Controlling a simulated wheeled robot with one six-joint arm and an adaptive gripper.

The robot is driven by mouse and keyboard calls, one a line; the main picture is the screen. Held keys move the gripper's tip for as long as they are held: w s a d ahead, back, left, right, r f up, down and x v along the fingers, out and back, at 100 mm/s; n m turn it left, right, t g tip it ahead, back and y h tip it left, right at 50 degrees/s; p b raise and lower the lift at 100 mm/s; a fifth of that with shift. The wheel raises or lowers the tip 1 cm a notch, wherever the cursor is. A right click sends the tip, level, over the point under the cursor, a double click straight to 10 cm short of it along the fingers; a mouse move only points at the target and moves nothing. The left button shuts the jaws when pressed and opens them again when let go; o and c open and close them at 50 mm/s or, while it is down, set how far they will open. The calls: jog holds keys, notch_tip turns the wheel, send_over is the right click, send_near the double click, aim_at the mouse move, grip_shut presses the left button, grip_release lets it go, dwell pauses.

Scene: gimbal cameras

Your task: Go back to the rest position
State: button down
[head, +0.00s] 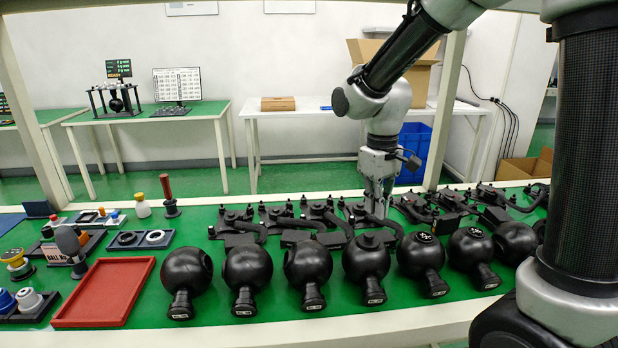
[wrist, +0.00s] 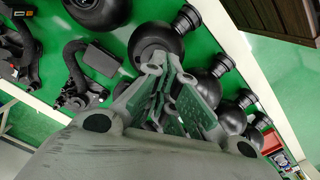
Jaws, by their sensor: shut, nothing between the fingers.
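My gripper (head: 376,212) is shut and empty. In the head view it points down over the green bench, among the black bracket parts behind the row of black ball-shaped gimbal cameras. The wrist view also shows my gripper (wrist: 168,75), with a black ball (wrist: 156,40) just beyond its fingertips. In the head view the nearest ball (head: 366,258) stands in front of the gripper. I cannot tell whether the fingertips touch a bracket. No marker of a rest position shows.
Several black balls (head: 247,267) line the bench front, with black brackets (head: 330,222) behind them. A red tray (head: 104,292) lies at the left, near small parts and tools. A white frame post (head: 445,110) stands behind my arm. A cardboard box (head: 421,75) is on the back table.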

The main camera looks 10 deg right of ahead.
jog(key=s+d+r+m+t, duration=0.2)
jog(key=s+d+r, duration=0.3)
jog(key=s+d, duration=0.2)
jog(key=s+d+r+m+t, duration=0.2)
jog(key=s+d+r, duration=0.4)
jog(key=s, duration=0.4)
jog(key=shift+s+d+m+t, duration=0.4)
jog(key=shift+d+m, duration=0.3)
jog(key=shift+m, duration=0.1)
